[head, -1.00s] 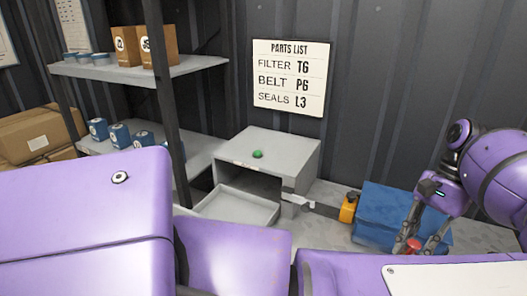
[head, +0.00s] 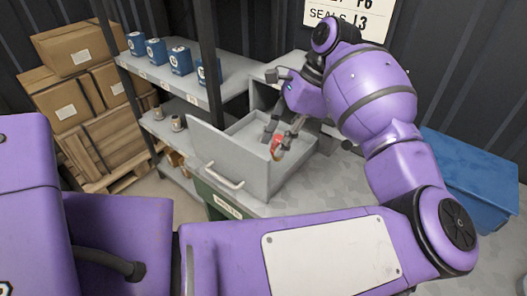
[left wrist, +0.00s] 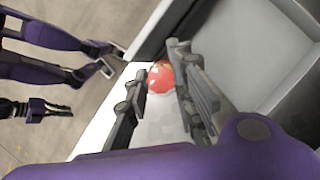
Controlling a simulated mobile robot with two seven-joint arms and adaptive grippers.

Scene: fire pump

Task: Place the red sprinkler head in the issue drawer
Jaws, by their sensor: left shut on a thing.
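The red sprinkler head (head: 277,144) is held between the fingers of my left gripper (head: 280,138) in the head view. It also shows in the left wrist view (left wrist: 160,77), round and red, partly hidden by a finger. The grey drawer (head: 209,157) stands open, with a handle on its front. My left gripper is over the right part of the drawer in the head view; I cannot tell whether the head touches it. Purple arm parts with dark tips show at the left of the wrist view; their grip is unclear.
A grey shelf (head: 170,88) with several blue boxes stands left of the drawer, beside a dark post (head: 209,60). Cardboard boxes (head: 65,100) are stacked at far left. A blue bin (head: 468,165) stands at right. A label (head: 228,207) sits below the drawer.

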